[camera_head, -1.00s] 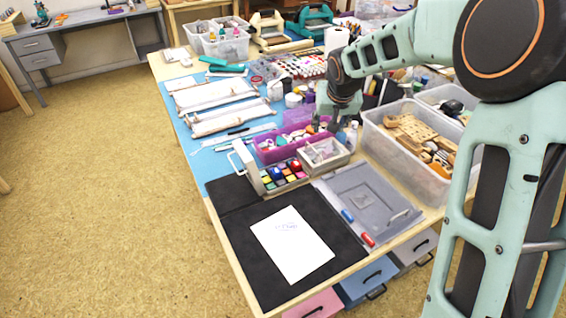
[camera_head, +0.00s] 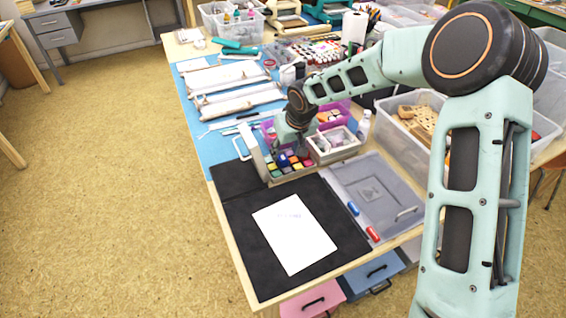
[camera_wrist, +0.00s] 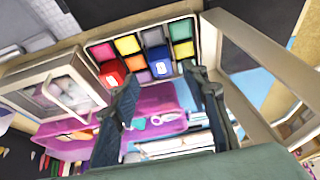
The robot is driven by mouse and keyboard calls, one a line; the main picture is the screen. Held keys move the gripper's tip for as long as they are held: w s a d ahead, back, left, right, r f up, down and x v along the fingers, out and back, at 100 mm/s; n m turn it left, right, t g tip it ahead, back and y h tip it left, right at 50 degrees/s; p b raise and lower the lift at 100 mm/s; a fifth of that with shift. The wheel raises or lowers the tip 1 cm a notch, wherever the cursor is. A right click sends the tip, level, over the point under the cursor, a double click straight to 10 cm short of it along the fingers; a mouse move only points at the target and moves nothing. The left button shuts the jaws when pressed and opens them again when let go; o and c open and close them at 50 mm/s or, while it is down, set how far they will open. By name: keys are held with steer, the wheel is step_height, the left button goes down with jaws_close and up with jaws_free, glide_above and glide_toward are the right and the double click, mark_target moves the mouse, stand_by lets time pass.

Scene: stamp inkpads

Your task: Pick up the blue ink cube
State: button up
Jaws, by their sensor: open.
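The blue ink cube (camera_wrist: 160,67) stands in the tray of coloured inkpads (camera_wrist: 91,42), with a white mark on its upper face. It also shows in the head view (camera_head: 283,159), just left of my gripper (camera_head: 301,149). In the wrist view my gripper (camera_wrist: 161,78) is open, and the blue cube shows between the fingertip ends, beyond them. The fingers are apart from it and hold nothing. A red ink cube (camera_wrist: 112,74) stands in the same tray, close to the left finger.
A small clear-lidded box (camera_head: 333,145) stands right of the inkpad tray. A purple bin (camera_wrist: 160,100) lies close by. White paper (camera_head: 292,232) lies on a black mat (camera_head: 245,255). A grey lidded tray (camera_head: 372,195) is to the right.

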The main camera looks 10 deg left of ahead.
mark_target(283, 157)
steer(key=shift+x, duration=1.9)
steer(key=shift+s+a, duration=0.1)
steer(key=shift+s, duration=0.05)
steer(key=c, duration=1)
steer(key=shift+r, duration=0.1)
steer(key=shift+r, duration=0.65)
steer(key=s+d+r, duration=0.1)
steer(key=s+r, duration=0.2)
steer(key=s, duration=0.1)
steer(key=s+d+r+p, duration=0.1)
steer(key=s+r, duration=0.3)
steer(key=s, duration=0.1)
steer(key=s+d+r, duration=0.1)
steer(key=s+r, duration=0.3)
steer(key=shift+s+d+r, duration=0.25)
steer(key=shift+s+d, duration=0.05)
